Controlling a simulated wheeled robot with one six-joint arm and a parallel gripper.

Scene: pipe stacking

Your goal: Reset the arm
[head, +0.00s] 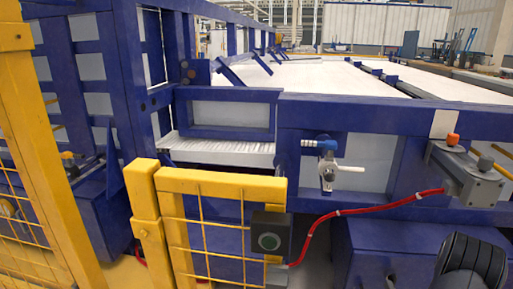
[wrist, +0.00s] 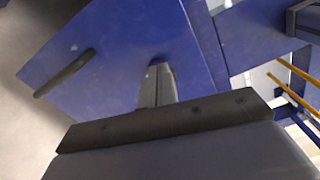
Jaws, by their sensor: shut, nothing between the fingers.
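My gripper (wrist: 157,72) shows in the wrist view, its narrow grey fingers close together beyond a dark plate. It is shut and empty, pointing towards a blue metal surface (wrist: 120,50). I cannot tell whether the fingertips touch that surface. In the head view a black rounded part of my arm (head: 470,262) shows at the bottom right corner; the gripper itself is not seen there.
A yellow mesh gate (head: 215,185) with a dark button box (head: 270,240) stands in front of a large blue frame (head: 370,115). A red cable (head: 335,212) runs to a grey fitting (head: 470,180) at the right. A pale floor patch (wrist: 35,130) shows in the wrist view.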

